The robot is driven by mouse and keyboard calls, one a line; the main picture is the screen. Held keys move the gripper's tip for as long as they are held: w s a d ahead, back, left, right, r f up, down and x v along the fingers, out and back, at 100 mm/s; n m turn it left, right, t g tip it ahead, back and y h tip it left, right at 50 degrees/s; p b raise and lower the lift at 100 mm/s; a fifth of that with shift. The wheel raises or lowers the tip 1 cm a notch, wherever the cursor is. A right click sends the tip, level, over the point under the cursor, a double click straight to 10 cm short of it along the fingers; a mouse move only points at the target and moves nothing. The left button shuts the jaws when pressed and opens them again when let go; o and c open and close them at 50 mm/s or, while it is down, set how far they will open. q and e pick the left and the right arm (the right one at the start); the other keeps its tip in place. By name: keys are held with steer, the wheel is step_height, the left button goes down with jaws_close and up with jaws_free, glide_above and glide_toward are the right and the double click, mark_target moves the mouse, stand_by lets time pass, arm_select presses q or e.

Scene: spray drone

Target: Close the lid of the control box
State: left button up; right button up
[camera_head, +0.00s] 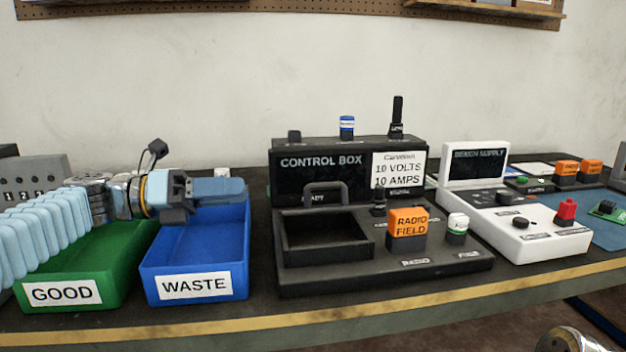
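The black control box (290,185) stands at the middle of the bench. An open, empty square compartment (325,237) is at the front left of its base. A dark flap with a grey handle (325,187) stands up at the compartment's back edge; it looks like the lid, raised, and partly covers a label. My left gripper (218,190) is above the blue waste bin, left of the box and apart from it, pointing right. Its fingers overlap from this side, so their gap is hidden.
The blue WASTE bin (194,286) and green GOOD bin (62,293) stand left of the box. An orange RADIO FIELD block (408,222) and a white-capped knob (457,228) rise right of the compartment. A white bench supply (540,245) stands farther right.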

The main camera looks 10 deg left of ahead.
mark_target(310, 187)
arm_select(q)
steer(key=x, duration=1.3)
jaws_close()
